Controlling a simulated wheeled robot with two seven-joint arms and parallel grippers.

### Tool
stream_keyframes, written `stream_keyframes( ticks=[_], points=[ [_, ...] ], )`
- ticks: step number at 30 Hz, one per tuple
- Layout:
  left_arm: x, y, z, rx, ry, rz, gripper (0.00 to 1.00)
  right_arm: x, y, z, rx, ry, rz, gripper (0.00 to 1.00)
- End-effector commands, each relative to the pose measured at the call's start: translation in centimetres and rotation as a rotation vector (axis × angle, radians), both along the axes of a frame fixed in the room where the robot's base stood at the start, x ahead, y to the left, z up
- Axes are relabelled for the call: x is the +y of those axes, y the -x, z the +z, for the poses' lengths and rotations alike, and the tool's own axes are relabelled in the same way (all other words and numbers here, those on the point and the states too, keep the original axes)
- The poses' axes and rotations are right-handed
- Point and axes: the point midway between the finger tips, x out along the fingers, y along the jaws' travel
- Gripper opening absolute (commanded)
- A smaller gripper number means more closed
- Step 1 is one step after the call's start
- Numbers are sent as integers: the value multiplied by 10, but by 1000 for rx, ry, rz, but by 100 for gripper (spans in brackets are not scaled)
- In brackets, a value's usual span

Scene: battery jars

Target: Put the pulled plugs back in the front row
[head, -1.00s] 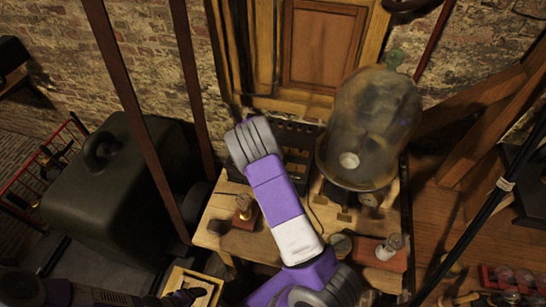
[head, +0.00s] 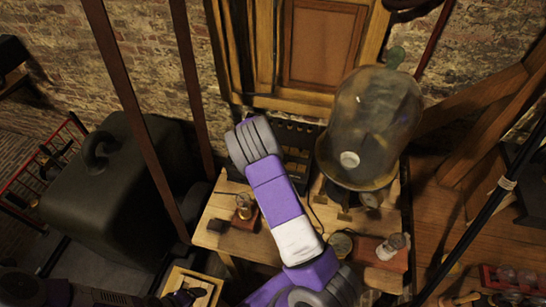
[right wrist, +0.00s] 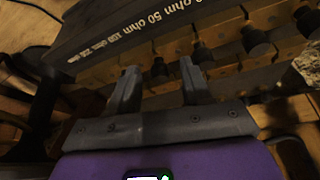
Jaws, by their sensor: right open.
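The plug box, a dark resistance box (right wrist: 150,28) with white "50 ohm" lettering, fills the top of the right wrist view. Brass blocks line it, with several black plugs standing among them, including one plug (right wrist: 203,52) and another (right wrist: 255,40). My right gripper (right wrist: 158,88) is open, its fingers apart below the row, with one black plug (right wrist: 160,70) beyond the gap between them. I see nothing held. In the head view the box (head: 297,140) is partly hidden by my right arm. My left gripper (head: 188,296) is at the bottom left; its jaws are unclear.
A large glass bell jar (head: 370,120) stands right of the box on the wooden table (head: 215,210). A small wooden tray (head: 175,280) lies below my left gripper. Dark slanted posts rise at the left.

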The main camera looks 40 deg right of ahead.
Motion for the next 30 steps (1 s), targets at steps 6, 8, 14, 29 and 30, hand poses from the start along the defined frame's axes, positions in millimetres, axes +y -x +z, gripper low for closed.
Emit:
stream_keyframes(
  ticks=[6,8,14,29,30],
  points=[
    [0,0,0,0,0,0,86,5,1,13,-2,0,2,49],
    [0,0,0,0,0,0,86,9,2,23,-3,0,2,49],
    [0,0,0,0,0,0,86,21,8,54,-3,0,2,49],
    [0,0,0,0,0,0,86,27,12,70,1,0,0,49],
    [0,0,0,0,0,0,86,27,12,70,1,0,0,49]
  ],
)
